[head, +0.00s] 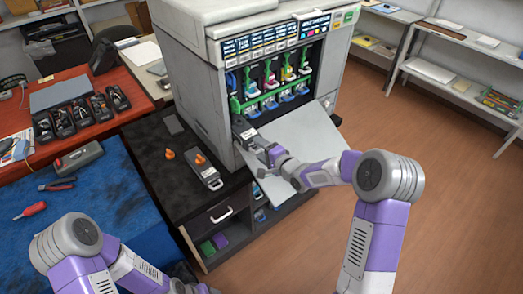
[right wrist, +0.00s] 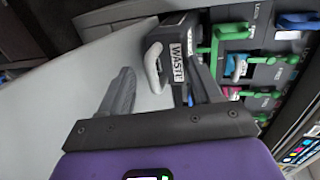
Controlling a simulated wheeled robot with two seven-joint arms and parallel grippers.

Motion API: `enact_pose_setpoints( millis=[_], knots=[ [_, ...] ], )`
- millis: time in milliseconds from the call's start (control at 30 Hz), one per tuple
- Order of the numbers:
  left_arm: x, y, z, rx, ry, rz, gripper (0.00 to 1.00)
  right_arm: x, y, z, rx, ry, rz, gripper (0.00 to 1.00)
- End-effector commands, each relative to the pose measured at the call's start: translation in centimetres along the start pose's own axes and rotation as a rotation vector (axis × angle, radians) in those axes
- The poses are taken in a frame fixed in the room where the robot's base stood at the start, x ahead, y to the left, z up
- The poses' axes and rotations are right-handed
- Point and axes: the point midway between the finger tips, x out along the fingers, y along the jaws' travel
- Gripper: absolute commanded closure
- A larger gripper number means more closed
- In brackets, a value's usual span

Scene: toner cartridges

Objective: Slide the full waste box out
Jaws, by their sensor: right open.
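The waste box shows its dark front end with a white "WASTE" label and a grey loop handle in the right wrist view (right wrist: 178,47). In the head view the waste box (head: 241,127) sits at the lower left of the printer's open bay. My right gripper (head: 265,149) is at its front. In the right wrist view my right gripper (right wrist: 160,72) is open, with the handle between its spread fingertips and no clear grip on it. The printer (head: 205,95) has its front door (head: 300,140) folded down. My left arm shows at the lower left; its gripper is out of view.
A similar grey box with a handle (head: 208,178) lies on the black cabinet (head: 150,150), near orange caps (head: 169,154). Coloured cartridges with green levers (head: 270,85) fill the bay beside the waste box. A blue mat (head: 90,205) lies at left. Open floor is at right.

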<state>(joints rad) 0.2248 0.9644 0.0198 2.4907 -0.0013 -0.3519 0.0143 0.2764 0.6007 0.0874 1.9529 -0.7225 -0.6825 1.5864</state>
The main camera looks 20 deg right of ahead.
Motion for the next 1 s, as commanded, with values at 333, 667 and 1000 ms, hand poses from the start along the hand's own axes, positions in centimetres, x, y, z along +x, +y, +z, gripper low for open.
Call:
enact_pose_setpoints(
  millis=[333, 667, 1000],
  knots=[
    [-0.1, 0.0, 0.0, 0.000, 0.000, 0.000, 0.36, 0.0, -0.1, -0.1, 0.001, 0.001, -0.002, 0.36],
    [-0.3, 0.1, 0.0, 0.000, 0.000, 0.000, 0.36, -0.5, -0.1, 0.0, 0.000, 0.000, -0.002, 0.36],
    [-0.8, 0.3, 0.0, 0.000, 0.000, 0.000, 0.36, -2.2, -0.2, 0.0, 0.000, 0.000, -0.002, 0.36]
  ],
)
